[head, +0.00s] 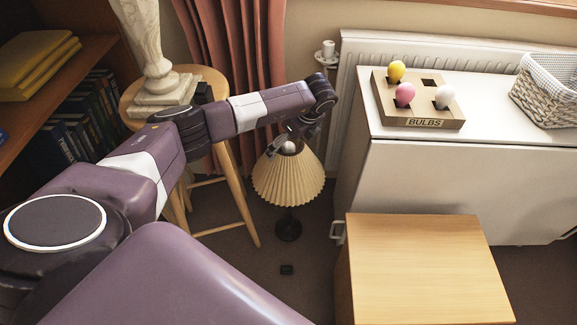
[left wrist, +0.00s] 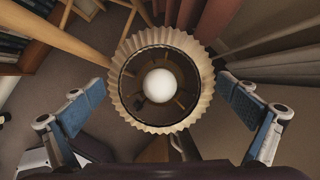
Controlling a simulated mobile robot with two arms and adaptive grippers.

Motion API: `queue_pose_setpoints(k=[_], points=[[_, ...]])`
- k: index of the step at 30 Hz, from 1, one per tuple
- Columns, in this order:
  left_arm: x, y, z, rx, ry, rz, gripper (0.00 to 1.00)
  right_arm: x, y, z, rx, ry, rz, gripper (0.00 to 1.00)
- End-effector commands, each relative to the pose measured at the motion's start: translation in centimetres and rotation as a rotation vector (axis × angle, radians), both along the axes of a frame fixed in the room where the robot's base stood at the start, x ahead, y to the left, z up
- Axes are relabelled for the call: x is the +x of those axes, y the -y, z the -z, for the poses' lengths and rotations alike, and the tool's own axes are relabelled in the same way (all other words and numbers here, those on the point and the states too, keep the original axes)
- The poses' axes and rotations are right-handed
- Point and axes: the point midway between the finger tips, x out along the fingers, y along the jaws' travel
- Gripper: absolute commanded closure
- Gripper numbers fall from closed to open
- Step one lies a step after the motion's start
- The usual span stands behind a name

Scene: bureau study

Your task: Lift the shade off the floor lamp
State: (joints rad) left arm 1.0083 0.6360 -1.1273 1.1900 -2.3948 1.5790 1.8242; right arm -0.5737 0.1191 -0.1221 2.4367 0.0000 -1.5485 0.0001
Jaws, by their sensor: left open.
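The floor lamp has a pleated cream shade (head: 288,182) and a dark round base (head: 288,230) on the floor, between the wooden stool and the white cabinet. In the left wrist view I look down into the shade (left wrist: 120,88), with its white bulb (left wrist: 159,85) showing in the open top. My left gripper (head: 285,143) is above the top of the shade in the head view. Its blue-padded fingers (left wrist: 168,108) are spread wide on either side of the shade, with a gap on each side, and hold nothing. My right gripper is not in view.
A wooden stool (head: 215,90) bearing a marble column stands left of the lamp. The white cabinet (head: 470,185) holds a bulb box (head: 420,112) and a wicker basket (head: 545,95). A wooden-topped block (head: 425,270) stands front right. A curtain (head: 235,50) hangs behind.

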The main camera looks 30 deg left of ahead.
Motion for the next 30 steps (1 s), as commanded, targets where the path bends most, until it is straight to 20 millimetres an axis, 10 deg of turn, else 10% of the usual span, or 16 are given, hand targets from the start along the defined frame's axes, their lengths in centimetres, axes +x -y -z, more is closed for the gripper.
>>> queue_pose_setpoints(k=[5,21,30], points=[[0.0,0.03,-0.02,0.0,0.0,0.001,0.01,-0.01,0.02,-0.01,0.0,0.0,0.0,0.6],[0.0,0.04,-0.03,0.0,0.0,0.0,0.61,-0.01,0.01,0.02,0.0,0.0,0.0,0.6],[0.02,0.03,-0.22,0.0,0.001,0.0,0.62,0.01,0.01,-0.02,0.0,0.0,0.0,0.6]])
